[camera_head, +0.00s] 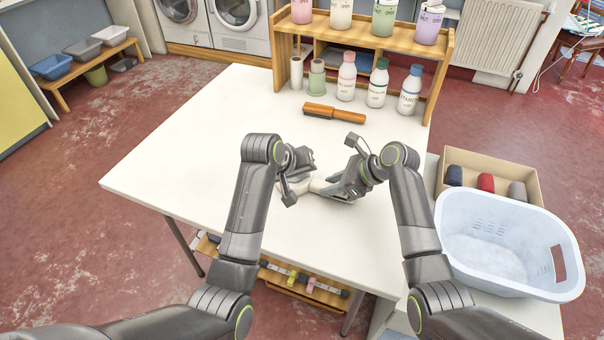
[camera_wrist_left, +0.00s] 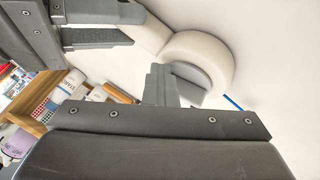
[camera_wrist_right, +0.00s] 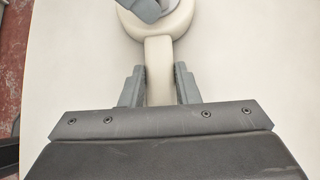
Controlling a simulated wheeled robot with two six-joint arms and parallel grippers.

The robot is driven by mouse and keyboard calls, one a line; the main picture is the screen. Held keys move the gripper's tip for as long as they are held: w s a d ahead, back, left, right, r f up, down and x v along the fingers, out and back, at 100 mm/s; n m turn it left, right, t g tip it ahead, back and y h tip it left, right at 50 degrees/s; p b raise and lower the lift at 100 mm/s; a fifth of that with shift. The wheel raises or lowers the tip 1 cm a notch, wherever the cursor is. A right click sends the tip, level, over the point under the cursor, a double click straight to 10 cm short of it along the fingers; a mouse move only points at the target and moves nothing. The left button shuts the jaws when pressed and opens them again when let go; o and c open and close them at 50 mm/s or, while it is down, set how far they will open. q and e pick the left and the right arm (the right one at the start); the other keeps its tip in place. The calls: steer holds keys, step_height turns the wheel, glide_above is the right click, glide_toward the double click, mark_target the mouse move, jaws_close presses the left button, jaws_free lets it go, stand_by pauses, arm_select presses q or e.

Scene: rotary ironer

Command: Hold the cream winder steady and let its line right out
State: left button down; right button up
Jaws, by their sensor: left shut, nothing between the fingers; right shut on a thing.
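The cream winder (camera_head: 318,185) lies low over the white table between my two grippers, partly hidden by them in the head view. My right gripper (camera_wrist_right: 159,85) is shut on its straight handle (camera_wrist_right: 158,58), one finger on each side. The winder's round ring end (camera_wrist_left: 215,50) shows in the left wrist view. My left gripper (camera_wrist_left: 163,85) is shut and empty, its fingertips close beside the ring; I cannot tell if they touch it. A short blue strip (camera_wrist_left: 232,103), perhaps the line, shows just beyond the ring.
A wooden-handled brush (camera_head: 335,113) lies behind the grippers on the white table (camera_head: 180,160). Bottles (camera_head: 377,84) and spools stand under a wooden shelf (camera_head: 390,42) at the back. A pale blue basket (camera_head: 505,245) stands at the right. The table's left side is clear.

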arm_select(q)
steer(key=shift+w+a, duration=0.3)
steer(key=shift+w, duration=0.15)
steer(key=v, duration=1.1)
steer(key=shift+d, duration=0.2)
steer(key=c, duration=2.2)
jaws_free()
steer(key=shift+s+a+r, duration=0.1)
steer(key=shift+s+r, duration=0.1)
steer(key=c, duration=1.9)
jaws_free()
steer(key=shift+s+r, duration=0.1)
steer(key=shift+c, duration=0.2)
steer(key=shift+o, duration=1.3)
steer(key=shift+a+m, duration=0.1)
steer(key=shift+m, duration=0.2)
steer(key=shift+o, duration=1.1)
steer(key=shift+f+m, duration=0.35)
steer(key=shift+m, duration=0.05)
steer(key=w+a+f+m+h, duration=0.2)
steer(key=a+f+m+h, duration=0.4)
steer(key=m, duration=0.6)
steer(key=shift+m+t+h, duration=0.3)
steer(key=shift+t+h, duration=0.1)
steer(key=shift+h, duration=0.2)
steer(key=x, duration=1.1)
steer(key=shift+w+a+r, duration=0.15)
steer(key=shift+w+r, duration=0.1)
steer(key=shift+w, duration=0.05)
